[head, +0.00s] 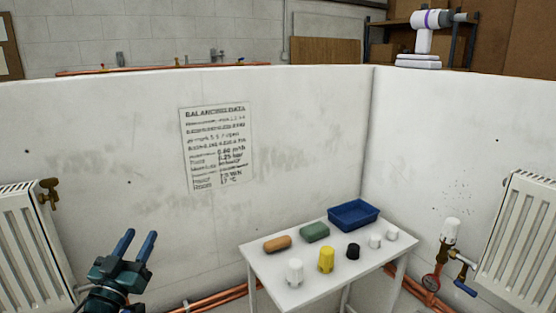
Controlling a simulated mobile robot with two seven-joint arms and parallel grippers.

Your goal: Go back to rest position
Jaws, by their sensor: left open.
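My left gripper (135,246) is at the lower left of the head view. Its two blue fingers point up and stand apart, with nothing between them. It is to the left of the small white table (264,262) and clear of it. My right gripper is not in view.
On the table are a blue tray (353,225), an orange-brown object (277,243), a green block (314,232), and white, yellow (326,259) and black (353,251) caps. Radiators stand at left (28,250) and right (522,240). White walls enclose the bay; copper pipes run low behind the table.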

